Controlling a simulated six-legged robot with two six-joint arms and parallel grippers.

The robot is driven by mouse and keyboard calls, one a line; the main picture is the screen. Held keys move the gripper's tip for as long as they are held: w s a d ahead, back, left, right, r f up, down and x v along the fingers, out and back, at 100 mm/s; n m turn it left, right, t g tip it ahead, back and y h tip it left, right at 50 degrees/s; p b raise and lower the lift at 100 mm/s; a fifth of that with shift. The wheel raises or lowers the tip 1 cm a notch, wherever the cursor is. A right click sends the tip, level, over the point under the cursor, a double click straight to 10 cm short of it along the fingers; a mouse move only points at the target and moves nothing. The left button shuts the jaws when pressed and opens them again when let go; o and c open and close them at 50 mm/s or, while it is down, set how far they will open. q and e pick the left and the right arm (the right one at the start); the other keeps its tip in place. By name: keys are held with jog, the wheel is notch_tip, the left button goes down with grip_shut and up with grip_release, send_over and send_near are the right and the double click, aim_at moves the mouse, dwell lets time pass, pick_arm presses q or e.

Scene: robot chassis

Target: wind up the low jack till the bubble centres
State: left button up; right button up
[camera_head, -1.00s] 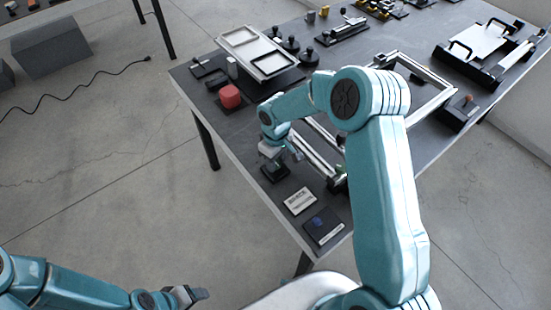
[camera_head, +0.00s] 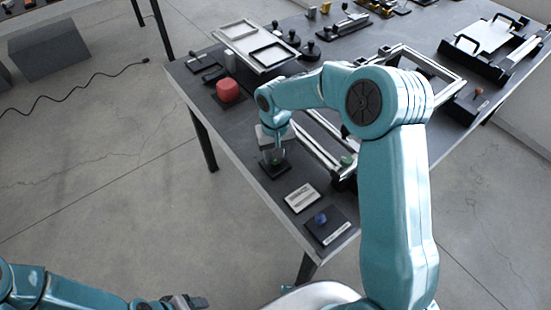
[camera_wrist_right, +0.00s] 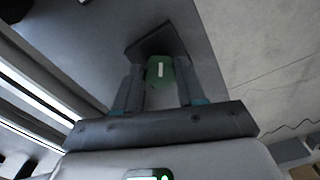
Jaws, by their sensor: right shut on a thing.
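My right gripper (camera_head: 275,152) is at the table's near left edge, over a small dark base (camera_head: 270,170). In the right wrist view its two fingers (camera_wrist_right: 158,95) are shut on a green knob (camera_wrist_right: 161,68) with a white mark, which sits on the dark base (camera_wrist_right: 150,43). A silver rectangular frame (camera_head: 440,75) lies on the table, partly hidden by my right arm. A small green part (camera_head: 346,160) shows at its near end. I cannot make out a bubble or tell which jack is low. My left gripper (camera_head: 186,301) is low at the picture's bottom edge, away from the table.
A red knob (camera_head: 228,90) stands farther along the left edge, near a tray-like frame (camera_head: 272,54). A white label card (camera_head: 301,197) and a blue knob (camera_head: 320,218) on a dark plate lie nearer. An orange knob (camera_head: 478,91) is at the right.

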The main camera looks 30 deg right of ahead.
jog(key=m+b, duration=0.3)
jog(key=m, duration=0.2)
jog(key=shift+w+m, duration=0.1)
jog(key=shift+m, duration=0.2)
jog(key=m+b, duration=0.2)
jog(key=m, duration=0.1)
jog(key=shift+r+m+b, duration=0.1)
jog(key=shift+m+b, duration=0.25)
jog(key=shift+m, duration=0.85)
jog(key=shift+w, duration=0.1)
jog(key=o, duration=1.1)
jog(key=shift+c, duration=0.2)
notch_tip(320, 180, up, 16)
jog(key=p, duration=0.2)
jog(key=shift+r, duration=0.15)
